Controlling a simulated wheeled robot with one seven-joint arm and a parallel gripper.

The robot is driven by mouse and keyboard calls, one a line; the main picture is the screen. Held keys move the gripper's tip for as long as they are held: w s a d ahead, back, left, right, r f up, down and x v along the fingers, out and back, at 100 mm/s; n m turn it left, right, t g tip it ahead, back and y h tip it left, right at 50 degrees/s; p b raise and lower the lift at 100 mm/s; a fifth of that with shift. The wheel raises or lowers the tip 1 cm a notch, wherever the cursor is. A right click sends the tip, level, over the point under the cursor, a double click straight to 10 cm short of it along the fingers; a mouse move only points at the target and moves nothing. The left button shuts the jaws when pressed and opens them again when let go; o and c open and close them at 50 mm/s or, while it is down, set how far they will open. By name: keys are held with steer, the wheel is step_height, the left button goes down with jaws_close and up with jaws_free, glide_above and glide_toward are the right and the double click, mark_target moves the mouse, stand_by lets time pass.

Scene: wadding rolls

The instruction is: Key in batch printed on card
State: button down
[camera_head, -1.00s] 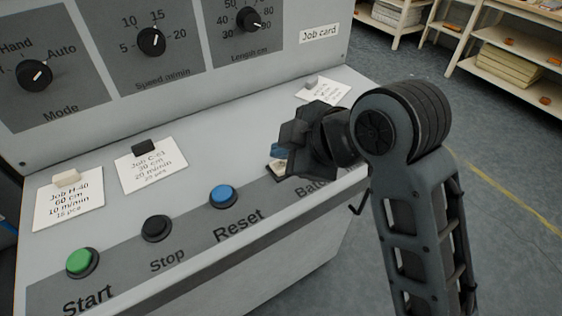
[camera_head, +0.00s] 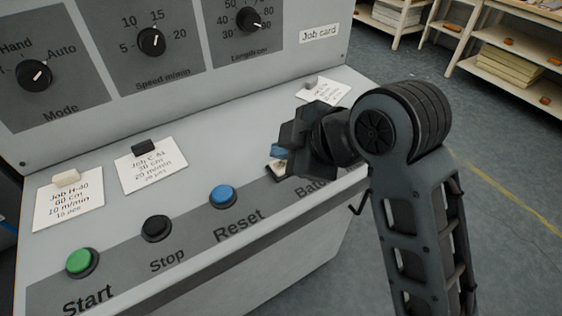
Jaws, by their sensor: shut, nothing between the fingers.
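My gripper (camera_head: 292,145) is shut and empty above the right part of the console ledge. It hides most of the Batch control, whose white and dark edge (camera_head: 277,168) and a blue part (camera_head: 279,152) show beside it. The printed word Batch (camera_head: 309,189) is partly covered by my arm. A "Job card" label (camera_head: 320,33) is on the upright panel.
A green Start button (camera_head: 81,262), black Stop button (camera_head: 156,228) and blue Reset button (camera_head: 222,196) line the front strip. Mode (camera_head: 34,75), Speed (camera_head: 151,41) and Length (camera_head: 248,19) knobs are on the panel. Shelves (camera_head: 500,75) stand beyond open floor at right.

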steer(key=shift+f, duration=0.15)
steer(key=shift+f, duration=0.3)
steer(key=shift+f+b, duration=0.35)
steer(key=shift+f, duration=0.1)
stand_by(0.8)
steer(key=shift+r, duration=0.1)
steer(key=shift+r+p, duration=0.75)
steer(key=shift+p, duration=0.1)
step_height(320, 180, up, 5)
steer(key=p, duration=0.4)
steer(key=shift+r+p, duration=0.1)
steer(key=shift+p, duration=0.25)
stand_by(0.6)
